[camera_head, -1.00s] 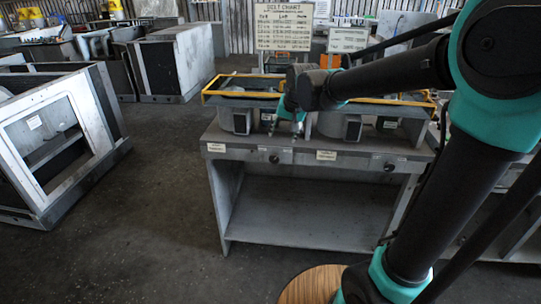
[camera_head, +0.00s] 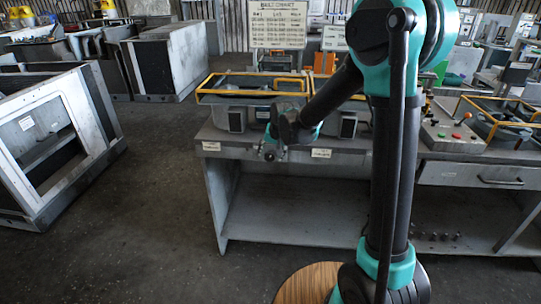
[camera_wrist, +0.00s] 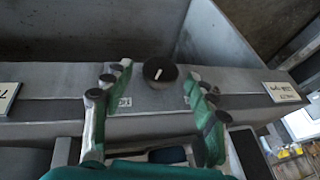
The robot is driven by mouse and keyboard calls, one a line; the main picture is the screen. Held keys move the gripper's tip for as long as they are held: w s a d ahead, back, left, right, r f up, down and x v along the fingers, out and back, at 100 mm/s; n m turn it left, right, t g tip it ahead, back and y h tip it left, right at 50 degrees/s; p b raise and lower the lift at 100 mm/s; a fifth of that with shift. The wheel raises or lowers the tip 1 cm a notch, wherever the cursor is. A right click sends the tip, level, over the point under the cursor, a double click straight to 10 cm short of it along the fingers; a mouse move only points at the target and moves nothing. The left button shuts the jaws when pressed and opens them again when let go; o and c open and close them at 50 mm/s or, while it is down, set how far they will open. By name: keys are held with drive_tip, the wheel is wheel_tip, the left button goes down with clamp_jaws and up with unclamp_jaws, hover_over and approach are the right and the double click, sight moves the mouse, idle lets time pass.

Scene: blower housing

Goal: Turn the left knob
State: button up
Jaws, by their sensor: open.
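The left knob (camera_wrist: 153,75) is round and black with a short white mark, slightly tilted, on the grey front panel of the bench. My gripper (camera_wrist: 156,80) is open in the wrist view, with one finger on each side of the knob. The fingers look apart from the knob, but I cannot tell how far in front of it they are. In the head view my gripper (camera_head: 271,152) is at the bench's front edge and hides the left knob. The right knob is hidden behind my arm.
The bench (camera_head: 285,220) has an open lower shelf and yellow-framed housings (camera_head: 250,91) on top. Labels (camera_head: 321,153) sit along its front. A second bench with a drawer (camera_head: 485,177) stands to the right. A metal frame (camera_head: 60,130) stands left, with clear floor between.

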drive_tip(key=shift+w+a+f, duration=0.1)
drive_tip(key=shift+w+f, duration=0.05)
drive_tip(key=shift+f, duration=0.25)
drive_tip(key=c, duration=1.2)
drive_tip(key=shift+o, duration=0.2)
drive_tip(key=shift+a+n+h, duration=0.3)
drive_tip(key=shift+a+h, duration=0.05)
drive_tip(key=shift+h, duration=0.85)
drive_tip(key=shift+n+h, duration=0.3)
drive_tip(key=shift+h, duration=1)
drive_tip(key=o, duration=1.2)
drive_tip(key=shift+c, duration=0.2)
drive_tip(key=shift+r, duration=0.1)
